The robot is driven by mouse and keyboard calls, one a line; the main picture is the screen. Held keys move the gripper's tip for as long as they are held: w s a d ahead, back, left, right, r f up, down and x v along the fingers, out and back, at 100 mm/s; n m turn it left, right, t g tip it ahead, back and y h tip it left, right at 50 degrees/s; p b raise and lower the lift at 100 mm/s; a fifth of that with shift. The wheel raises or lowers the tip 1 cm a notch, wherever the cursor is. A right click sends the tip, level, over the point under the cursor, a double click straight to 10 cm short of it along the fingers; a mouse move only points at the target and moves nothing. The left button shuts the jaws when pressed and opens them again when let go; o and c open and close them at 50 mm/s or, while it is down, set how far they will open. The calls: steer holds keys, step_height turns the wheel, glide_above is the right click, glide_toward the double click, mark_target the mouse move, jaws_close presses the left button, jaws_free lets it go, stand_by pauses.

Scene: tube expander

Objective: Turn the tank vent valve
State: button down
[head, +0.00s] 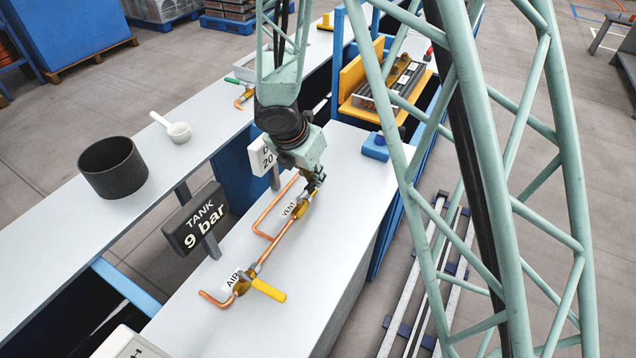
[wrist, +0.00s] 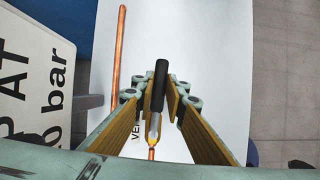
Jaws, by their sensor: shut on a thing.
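The vent valve sits on the copper pipe beside the VENT label (head: 289,209) in the head view. Its brass body (head: 301,208) shows just below my gripper (head: 316,184). In the wrist view the valve's black lever (wrist: 160,82) points away from the brass-coloured valve body (wrist: 153,133). My gripper (wrist: 160,98) has its fingers on both sides of the lever and is shut on it. In the head view my gripper hides most of the lever.
A TANK sign (head: 197,218) reading 9 bar stands left of the pipes. An AIR valve with a yellow lever (head: 268,290) lies nearer. Another white sign (head: 262,158) stands close behind my gripper. A black pot (head: 112,168) is on the left bench.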

steer(key=shift+w+a+n, duration=0.15)
steer(key=shift+a+n, duration=0.1)
steer(key=shift+n, duration=0.15)
steer(key=c, duration=2.6)
jaws_free()
steer(key=shift+r, duration=0.2)
steer(key=v, duration=1.1)
steer(key=shift+s+r, duration=0.25)
steer(key=shift+r, duration=0.05)
